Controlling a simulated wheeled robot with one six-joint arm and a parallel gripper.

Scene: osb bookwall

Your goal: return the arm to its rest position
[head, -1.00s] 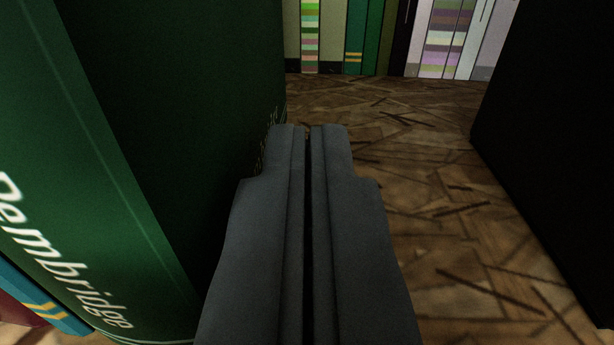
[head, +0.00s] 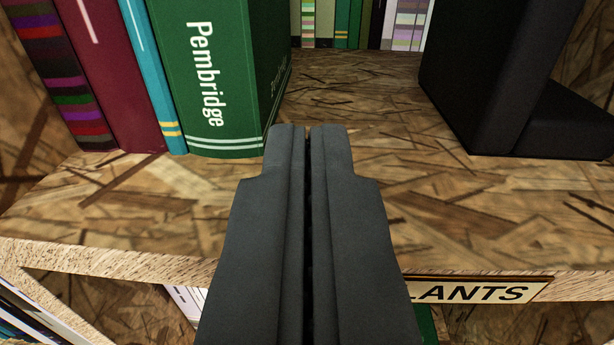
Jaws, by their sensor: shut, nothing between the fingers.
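My gripper (head: 308,130) is shut and empty, its two dark grey fingers side by side with a thin dark gap between them. It points into the bookshelf, over the front part of an OSB shelf board (head: 440,225). The fingertips are just right of the lower corner of a green book (head: 215,80) with "Pembridge" on its spine. I cannot tell whether they touch it. The fingers hide part of the shelf's front edge and part of a label.
Left of the green book stand a blue book (head: 155,75), a maroon book (head: 108,70) and a striped book (head: 65,85). A black bookend (head: 480,80) stands at right. The shelf between is bare. A label reading "LANTS" (head: 480,291) is on the front edge; books show below.

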